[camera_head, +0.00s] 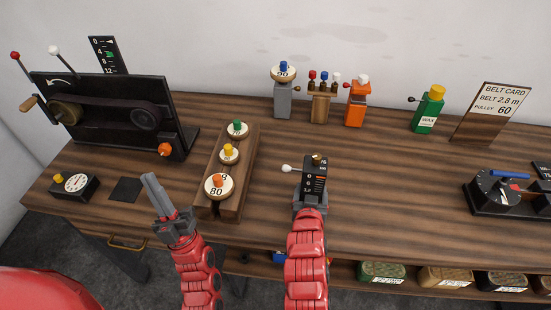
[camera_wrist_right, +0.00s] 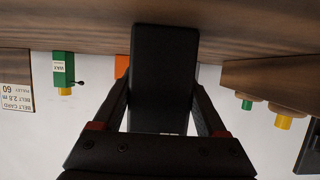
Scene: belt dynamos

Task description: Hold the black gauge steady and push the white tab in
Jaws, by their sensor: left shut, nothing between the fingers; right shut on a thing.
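My right gripper (camera_head: 311,193) is shut on the gauge; in the right wrist view the black gauge (camera_wrist_right: 165,75) fills the space between the fingers. Whether its base touches the bench is hidden by the gripper. My left gripper (camera_head: 152,180) is shut and empty, pointing up, left of the wooden pulley stand and well apart from the tab.
The wooden stand (camera_head: 240,170) with numbered pulleys lies between my grippers. The belt machine (camera_head: 105,115) and a small dial box (camera_head: 75,187) are at left. An orange device (camera_head: 357,106), green wax bottle (camera_head: 428,110) and belt card (camera_head: 492,115) stand behind.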

